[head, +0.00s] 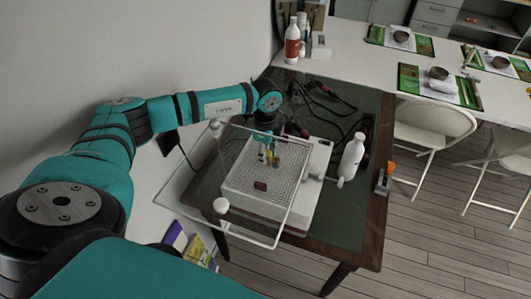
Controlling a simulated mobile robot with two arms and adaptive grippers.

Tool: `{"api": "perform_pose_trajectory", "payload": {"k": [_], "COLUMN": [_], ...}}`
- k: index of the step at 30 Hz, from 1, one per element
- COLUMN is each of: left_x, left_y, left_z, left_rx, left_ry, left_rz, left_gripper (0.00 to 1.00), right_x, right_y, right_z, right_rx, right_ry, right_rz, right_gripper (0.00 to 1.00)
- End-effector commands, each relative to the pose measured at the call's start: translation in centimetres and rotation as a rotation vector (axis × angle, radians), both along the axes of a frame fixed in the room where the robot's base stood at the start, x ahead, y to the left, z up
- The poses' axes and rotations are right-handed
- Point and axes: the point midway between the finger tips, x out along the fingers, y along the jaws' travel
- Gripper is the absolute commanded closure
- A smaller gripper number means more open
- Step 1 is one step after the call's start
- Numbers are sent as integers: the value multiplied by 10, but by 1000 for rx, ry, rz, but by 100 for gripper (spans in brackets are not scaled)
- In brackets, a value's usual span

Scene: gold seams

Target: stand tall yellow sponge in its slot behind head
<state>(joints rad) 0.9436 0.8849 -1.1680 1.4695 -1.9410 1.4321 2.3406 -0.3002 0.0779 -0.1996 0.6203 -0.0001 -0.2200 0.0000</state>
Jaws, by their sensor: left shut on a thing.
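My left gripper (267,143) reaches in from the left over a white tray-like unit (232,182) with a grid top on the dark table. It is shut on a small yellow piece (271,158), which I take to be the tall yellow sponge. The sponge looks upright at the far part of the grid, but it is too small to tell whether it touches the grid. The slot and the head cannot be made out. My right gripper is out of view.
A thin white frame (172,207) with round knobs surrounds the unit. A dark red block (260,185) lies on the grid. A white bottle (352,157) stands to the right. Black cables (322,104) lie behind. Bare green tabletop (345,215) shows at the right front.

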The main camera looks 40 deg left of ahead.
Motion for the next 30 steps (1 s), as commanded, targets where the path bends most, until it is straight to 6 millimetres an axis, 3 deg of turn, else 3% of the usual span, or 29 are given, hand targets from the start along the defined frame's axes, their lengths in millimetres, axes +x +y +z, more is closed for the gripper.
{"api": "perform_pose_trajectory", "payload": {"k": [30], "left_x": [-4], "left_y": [-3], "left_z": [-22], "left_rx": [2], "left_ry": [13], "left_rz": [-9], "left_gripper": [88], "right_x": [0], "right_y": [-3], "right_z": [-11], "right_rx": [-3], "right_ry": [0], "right_rz": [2], "right_gripper": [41]}}
